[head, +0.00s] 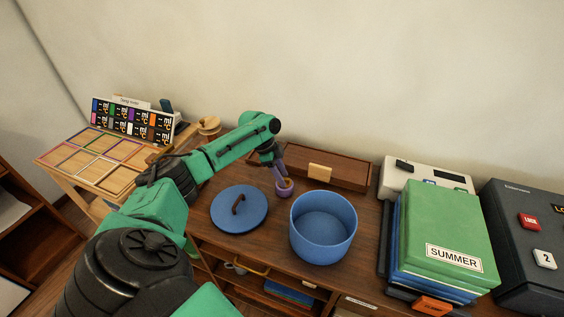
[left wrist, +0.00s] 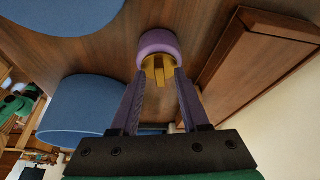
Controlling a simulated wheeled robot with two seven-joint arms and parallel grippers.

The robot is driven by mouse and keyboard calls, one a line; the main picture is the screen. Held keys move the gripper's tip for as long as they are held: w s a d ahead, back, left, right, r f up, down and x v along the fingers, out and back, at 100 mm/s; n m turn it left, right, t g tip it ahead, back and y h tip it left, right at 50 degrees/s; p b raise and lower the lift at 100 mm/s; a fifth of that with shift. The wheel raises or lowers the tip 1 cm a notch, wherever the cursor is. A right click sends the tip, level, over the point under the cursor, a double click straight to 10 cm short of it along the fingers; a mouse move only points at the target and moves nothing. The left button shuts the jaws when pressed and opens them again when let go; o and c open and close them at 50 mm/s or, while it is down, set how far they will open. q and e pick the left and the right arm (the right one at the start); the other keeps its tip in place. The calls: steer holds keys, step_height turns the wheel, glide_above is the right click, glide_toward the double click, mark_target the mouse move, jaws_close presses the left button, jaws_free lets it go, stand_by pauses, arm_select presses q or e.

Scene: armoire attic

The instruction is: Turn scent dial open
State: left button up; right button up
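The scent dial is a short purple cylinder with a gold knob (left wrist: 158,72) on top; it stands on the wooden cabinet top. In the head view the purple dial (head: 285,190) is beside the blue pot and partly covered by my gripper. My left gripper (head: 282,177) reaches down onto it from above. In the left wrist view the two purple fingers of my left gripper (left wrist: 160,78) lie on either side of the gold knob, with no clear gap at the tips. My right gripper is not in view.
An open blue pot (head: 323,228) and its round lid (head: 239,209) stand close to the dial. A low wooden box (head: 325,169) lies behind it. Stacked green and blue folders (head: 444,232) and dark equipment (head: 530,231) fill the right side.

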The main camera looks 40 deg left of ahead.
arm_select(q)
steer(key=b+v, duration=0.1)
steer(key=v, duration=1.3)
steer(key=shift+r, duration=0.3)
